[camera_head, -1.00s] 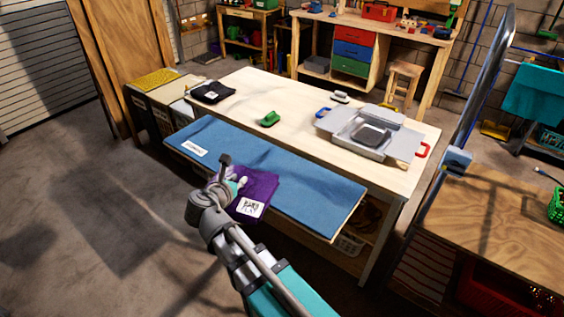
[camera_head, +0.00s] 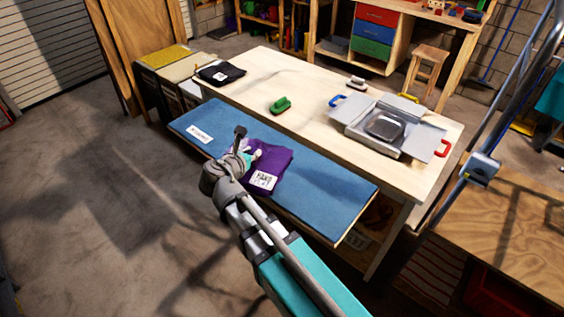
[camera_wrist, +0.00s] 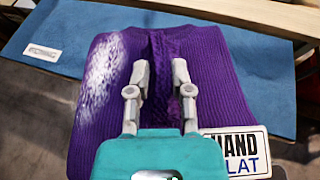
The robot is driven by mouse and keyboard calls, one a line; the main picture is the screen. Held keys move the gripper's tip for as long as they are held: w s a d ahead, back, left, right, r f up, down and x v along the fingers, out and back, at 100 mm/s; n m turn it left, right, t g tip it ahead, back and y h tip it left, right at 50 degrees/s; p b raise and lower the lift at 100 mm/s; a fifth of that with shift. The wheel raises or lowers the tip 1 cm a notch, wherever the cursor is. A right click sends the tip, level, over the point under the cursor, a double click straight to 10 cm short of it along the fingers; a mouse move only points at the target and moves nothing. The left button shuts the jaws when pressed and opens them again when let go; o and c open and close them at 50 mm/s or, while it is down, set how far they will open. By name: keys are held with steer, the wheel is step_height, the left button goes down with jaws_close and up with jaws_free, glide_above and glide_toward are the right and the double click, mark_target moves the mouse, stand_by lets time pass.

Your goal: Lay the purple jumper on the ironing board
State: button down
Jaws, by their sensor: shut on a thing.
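The purple jumper (camera_head: 276,163) appears over the left-middle part of the blue ironing board (camera_head: 325,190), folded into a flat ribbed bundle. It also shows in the wrist view (camera_wrist: 105,115), with a pale whitish patch on its left and a white label reading "HAND" and "LAT" at its lower right. My gripper (camera_head: 250,155) is shut on the jumper; its two fingers (camera_wrist: 160,68) straddle the cabled middle part. The board (camera_wrist: 80,22) shows behind and to both sides of the jumper. I cannot tell whether the jumper's underside touches the board.
A wooden bench (camera_head: 510,215) is at the right. The floor at left is clear.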

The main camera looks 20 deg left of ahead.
mark_target(266, 142)
steer(key=shift+w, duration=0.1)
steer(key=shift+w+a+f+m+h, duration=0.1)
steer(key=shift+w+m+h, duration=0.15)
steer(key=shift+m+h, duration=0.25)
steer(key=shift+w+a+m+h, duration=0.1)
steer(key=shift+w+m+h, duration=0.15)
steer(key=shift+m+h, duration=0.2)
steer(key=shift+w+m+g+h, duration=0.2)
steer(key=shift+m+g+h, duration=0.2)
steer(key=shift+m+h, duration=0.25)
steer(key=shift+h, duration=0.4)
steer(key=shift+d, duration=0.1)
steer(key=w+f+b, duration=0.1)
steer(key=w, duration=0.1)
steer(key=w+f+b, duration=0.1)
steer(key=w, duration=0.2)
steer(key=w+d+f+b, duration=0.1)
steer(key=w+f+b, duration=0.1)
steer(key=w, duration=0.1)
steer(key=shift+w, duration=0.1)
steer(key=w+f+b, duration=0.4)
steer(key=f+b, duration=0.1)
steer(key=shift+w+d, duration=0.35)
